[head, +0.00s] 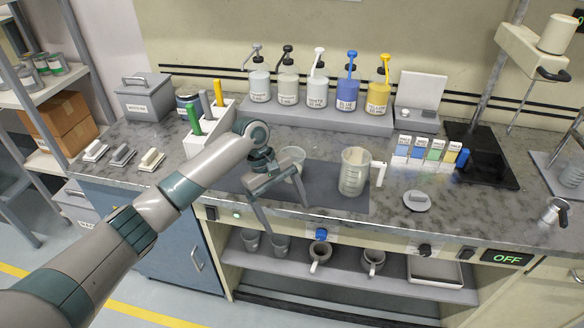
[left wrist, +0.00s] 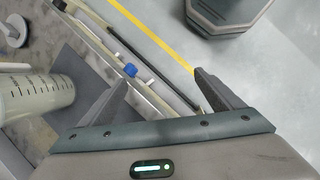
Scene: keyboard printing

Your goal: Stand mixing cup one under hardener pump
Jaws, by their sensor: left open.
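A small translucent cup (head: 293,160) stands on the dark mat (head: 328,190), partly hidden behind my left gripper. My left gripper (head: 285,220) is open and empty, fingers pointing down at the counter's front edge. Its spread fingers show in the left wrist view (left wrist: 163,95).
A graduated jug (head: 354,175) with a white handle stands on the mat, right of my gripper; it also shows in the left wrist view (left wrist: 38,94). White, blue and yellow pumps (head: 378,93) stand farther right. Two mugs (head: 320,253) sit on the lower shelf.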

